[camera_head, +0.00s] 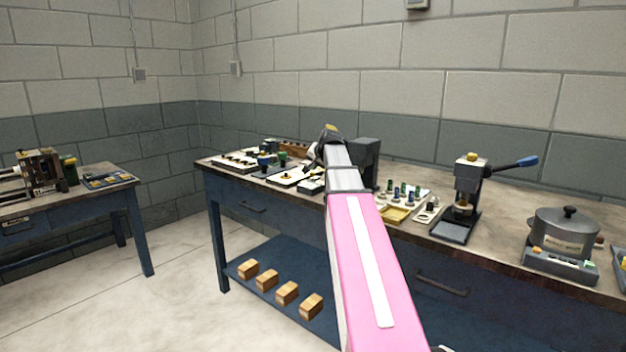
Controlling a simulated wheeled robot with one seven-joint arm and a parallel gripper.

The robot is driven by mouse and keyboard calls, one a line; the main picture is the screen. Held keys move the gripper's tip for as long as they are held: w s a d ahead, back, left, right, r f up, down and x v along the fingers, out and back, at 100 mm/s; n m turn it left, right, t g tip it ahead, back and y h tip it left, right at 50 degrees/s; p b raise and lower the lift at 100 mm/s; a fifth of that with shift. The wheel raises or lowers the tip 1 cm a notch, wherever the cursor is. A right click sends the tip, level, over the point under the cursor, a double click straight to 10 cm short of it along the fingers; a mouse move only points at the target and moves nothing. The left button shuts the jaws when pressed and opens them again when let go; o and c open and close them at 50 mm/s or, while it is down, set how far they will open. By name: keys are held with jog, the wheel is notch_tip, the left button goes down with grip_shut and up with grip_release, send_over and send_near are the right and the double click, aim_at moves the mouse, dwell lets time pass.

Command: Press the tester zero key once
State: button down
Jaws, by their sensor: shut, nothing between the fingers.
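A dark grey upright box (365,158) stands on the long workbench behind the end of my arm, partly hidden by it. It may be the tester, but I cannot tell. No zero key can be made out on it. My gripper (328,136) is at the far end of my pink and grey arm, over the back middle of the bench. It is shut and empty, small in view, and its fingertips are largely hidden. I cannot tell whether it touches anything.
On the workbench (495,246), a lever press (466,190) and a lidded pot (565,232) on a keyed base stand right of my arm. Trays of small parts (240,160) lie left. Several wooden blocks (287,292) sit on the lower shelf. A second bench (60,205) stands at far left.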

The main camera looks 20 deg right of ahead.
jog(key=shift+r, duration=1.95)
